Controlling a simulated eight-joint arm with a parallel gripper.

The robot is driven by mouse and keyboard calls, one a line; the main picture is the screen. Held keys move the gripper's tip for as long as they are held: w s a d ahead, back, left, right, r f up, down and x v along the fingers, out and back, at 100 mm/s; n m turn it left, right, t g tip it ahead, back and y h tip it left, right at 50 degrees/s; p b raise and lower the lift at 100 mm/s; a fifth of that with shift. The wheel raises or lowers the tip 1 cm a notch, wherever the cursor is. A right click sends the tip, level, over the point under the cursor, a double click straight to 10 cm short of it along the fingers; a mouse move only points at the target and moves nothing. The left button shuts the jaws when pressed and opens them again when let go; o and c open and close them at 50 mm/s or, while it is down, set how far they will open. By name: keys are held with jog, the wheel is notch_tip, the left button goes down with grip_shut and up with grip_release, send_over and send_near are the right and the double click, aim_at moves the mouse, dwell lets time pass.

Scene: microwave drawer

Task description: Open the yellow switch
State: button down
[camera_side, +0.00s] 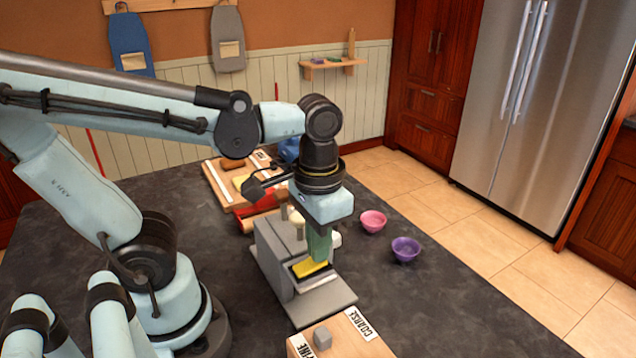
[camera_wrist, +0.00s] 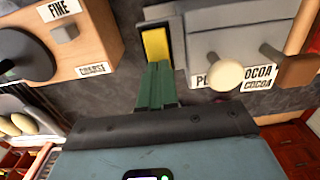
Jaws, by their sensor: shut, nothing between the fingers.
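The yellow switch (camera_side: 310,268) is a flat yellow paddle set in a dark recess on the grey machine (camera_side: 275,247). In the wrist view the yellow switch (camera_wrist: 156,45) shows just beyond my fingertips. My gripper (camera_side: 319,255) points down right over the switch, with its green fingers together and empty. In the wrist view my gripper (camera_wrist: 157,70) has its tips at the near end of the yellow paddle. I cannot tell whether they touch it. Part of the switch is hidden behind the fingers in the side view.
A wooden box (camera_side: 342,340) with a grey knob and COARSE and FINE labels stands in front of the machine. A pink bowl (camera_side: 373,221) and a purple bowl (camera_side: 406,249) stand to the right. A cream knob (camera_wrist: 226,75) sticks out near my fingers. The dark counter at front right is clear.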

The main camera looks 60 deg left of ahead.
jog(key=shift+f, duration=0.25)
jog(key=shift+r, duration=3.5)
jog(key=w+a+f+t, duration=0.4)
jog(key=w+f+t, duration=0.1)
jog(key=w+t, duration=0.1)
jog(key=shift+a+f+t, duration=0.2)
jog(key=shift+f+t, duration=0.05)
jog(key=shift+t, duration=0.35)
